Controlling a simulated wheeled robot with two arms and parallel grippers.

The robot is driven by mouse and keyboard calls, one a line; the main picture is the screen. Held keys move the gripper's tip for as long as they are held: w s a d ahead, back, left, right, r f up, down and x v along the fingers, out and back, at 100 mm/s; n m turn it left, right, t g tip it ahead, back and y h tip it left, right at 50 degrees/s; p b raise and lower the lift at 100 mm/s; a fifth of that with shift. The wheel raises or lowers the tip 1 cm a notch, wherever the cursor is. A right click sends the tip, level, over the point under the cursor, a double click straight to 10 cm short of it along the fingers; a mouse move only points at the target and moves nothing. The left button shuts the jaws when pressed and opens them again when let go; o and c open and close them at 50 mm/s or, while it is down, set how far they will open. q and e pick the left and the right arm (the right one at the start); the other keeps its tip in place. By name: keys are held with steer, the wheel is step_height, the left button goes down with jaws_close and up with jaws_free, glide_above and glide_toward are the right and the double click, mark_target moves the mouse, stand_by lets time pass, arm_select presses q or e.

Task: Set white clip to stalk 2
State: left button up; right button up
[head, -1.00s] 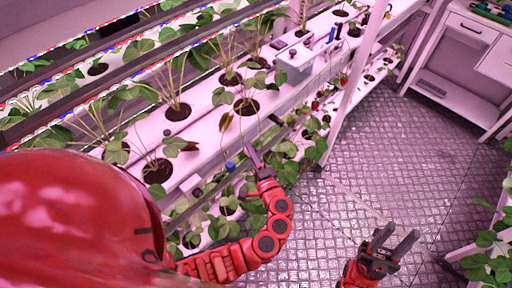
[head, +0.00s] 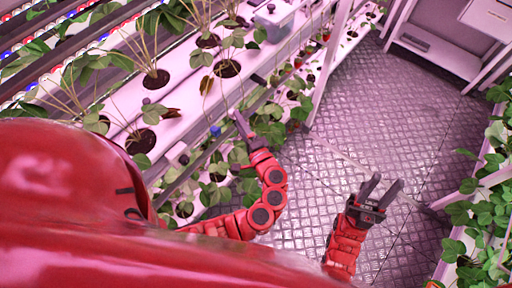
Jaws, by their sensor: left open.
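Strawberry plants with thin stalks stand in a white rack gutter (head: 185,105) on the left. I cannot tell which stalk is stalk 2, and I cannot make out a white clip. My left gripper (head: 239,120) is at the front edge of the gutter, beside hanging leaves and a small blue item (head: 215,130). Its jaws are open, though the fingers look close together from this angle. My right gripper (head: 384,184) is open and empty above the metal floor, away from the rack.
A white cabinet (head: 440,50) stands at the back right. More plants (head: 485,200) line the right edge. The patterned metal floor (head: 370,115) between is clear.

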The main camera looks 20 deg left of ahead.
arm_select(q)
steer(key=b+v, duration=0.3)
steer(key=v, duration=1)
steer(key=shift+s+d, duration=0.25)
steer(key=shift+s, duration=0.05)
